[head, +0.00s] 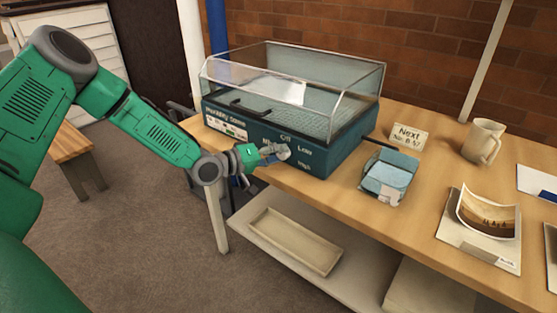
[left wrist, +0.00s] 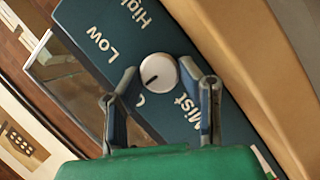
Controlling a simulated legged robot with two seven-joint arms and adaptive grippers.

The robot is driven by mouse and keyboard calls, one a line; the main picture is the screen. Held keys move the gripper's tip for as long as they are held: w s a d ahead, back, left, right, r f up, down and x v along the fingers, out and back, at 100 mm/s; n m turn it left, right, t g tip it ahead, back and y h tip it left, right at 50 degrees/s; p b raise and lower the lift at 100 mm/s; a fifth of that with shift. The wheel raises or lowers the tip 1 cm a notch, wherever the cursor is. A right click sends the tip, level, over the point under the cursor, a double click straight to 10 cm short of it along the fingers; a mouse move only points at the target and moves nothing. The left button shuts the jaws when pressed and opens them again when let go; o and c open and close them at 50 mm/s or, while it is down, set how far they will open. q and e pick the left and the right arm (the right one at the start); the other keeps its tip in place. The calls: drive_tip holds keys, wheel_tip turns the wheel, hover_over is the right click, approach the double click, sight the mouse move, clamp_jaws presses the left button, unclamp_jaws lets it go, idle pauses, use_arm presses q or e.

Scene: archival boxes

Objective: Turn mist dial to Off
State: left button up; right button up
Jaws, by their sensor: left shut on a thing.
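The humidity chamber (head: 335,150) is a teal box with a clear lid, standing on the wooden table. Its front panel carries the labels Mist, Off, Low and High. My left gripper (head: 283,152) is at this panel, shut on the mist dial. In the left wrist view the dial (left wrist: 160,66) is a round pale knob between my two fingertips. Its dark pointer mark slants to the lower left, toward a partly hidden label beginning with O, and away from Low and High. My right gripper is out of view.
On the table (head: 430,255) to the right are a teal packet (head: 388,178), a "Next" card (head: 408,136), a mug (head: 483,141) and a curled photograph (head: 487,212). A shallow tray (head: 295,241) lies on the shelf below. A brick wall stands behind.

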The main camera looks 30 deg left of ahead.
use_arm(q)
drive_tip(key=shift+s+a+f, duration=0.1)
drive_tip(key=shift+s+f, duration=0.05)
drive_tip(key=shift+f, duration=0.2)
drive_tip(key=o, duration=1.1)
drive_tip(key=shift+a+r, duration=0.1)
drive_tip(key=shift+r, duration=0.1)
drive_tip(key=shift+v, duration=5.9)
drive_tip(key=shift+a, duration=0.15)
